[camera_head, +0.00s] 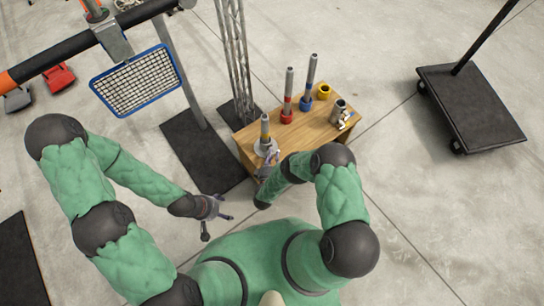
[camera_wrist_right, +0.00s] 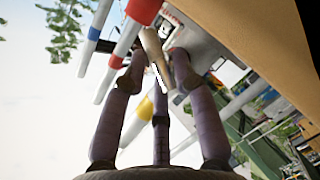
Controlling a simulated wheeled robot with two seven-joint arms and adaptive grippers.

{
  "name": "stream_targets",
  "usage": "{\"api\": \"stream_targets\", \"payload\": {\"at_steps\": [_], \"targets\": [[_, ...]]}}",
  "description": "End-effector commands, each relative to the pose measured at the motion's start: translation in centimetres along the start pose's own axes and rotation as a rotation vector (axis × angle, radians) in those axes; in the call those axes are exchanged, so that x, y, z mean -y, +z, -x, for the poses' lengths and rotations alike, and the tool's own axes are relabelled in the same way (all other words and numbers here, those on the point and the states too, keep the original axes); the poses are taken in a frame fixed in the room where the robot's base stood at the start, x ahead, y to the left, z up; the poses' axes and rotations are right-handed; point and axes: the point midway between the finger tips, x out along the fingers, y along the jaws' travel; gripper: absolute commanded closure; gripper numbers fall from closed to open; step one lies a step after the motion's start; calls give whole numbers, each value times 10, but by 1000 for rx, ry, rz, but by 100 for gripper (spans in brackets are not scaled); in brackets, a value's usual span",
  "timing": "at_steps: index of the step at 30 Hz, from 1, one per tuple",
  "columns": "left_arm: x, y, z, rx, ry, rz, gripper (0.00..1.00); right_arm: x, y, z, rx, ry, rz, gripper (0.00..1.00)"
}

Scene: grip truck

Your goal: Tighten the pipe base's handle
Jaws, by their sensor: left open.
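The pipe base (camera_head: 262,150) is a grey flange at the left front of the wooden table, with a grey, yellow-banded pipe (camera_head: 265,128) standing in it. My right gripper (camera_head: 268,160) is at the table's front edge beside this base. In the right wrist view, its purple fingers (camera_wrist_right: 158,65) surround a slim beige-grey handle (camera_wrist_right: 152,45) near their tips. Whether they press on it is unclear. My left gripper (camera_head: 224,208) is open and empty, below and left of the table, clear of the base.
The wooden table (camera_head: 322,125) also holds red-based (camera_head: 287,115) and blue-based (camera_head: 307,103) upright pipes, a yellow ring (camera_head: 324,92) and a grey fitting (camera_head: 340,110). A lattice truss (camera_head: 236,60) stands behind the table. A black cart (camera_head: 470,105) stands at right, with bare floor between.

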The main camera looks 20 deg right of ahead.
Motion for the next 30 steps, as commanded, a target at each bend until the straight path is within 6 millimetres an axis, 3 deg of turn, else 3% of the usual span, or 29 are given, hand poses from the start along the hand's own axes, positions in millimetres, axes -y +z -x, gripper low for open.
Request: {"api": "stream_targets", "payload": {"at_steps": [30], "targets": [[-3,0,9,0,0,0,26,1,-5,3,6,-83,-63,100]]}}
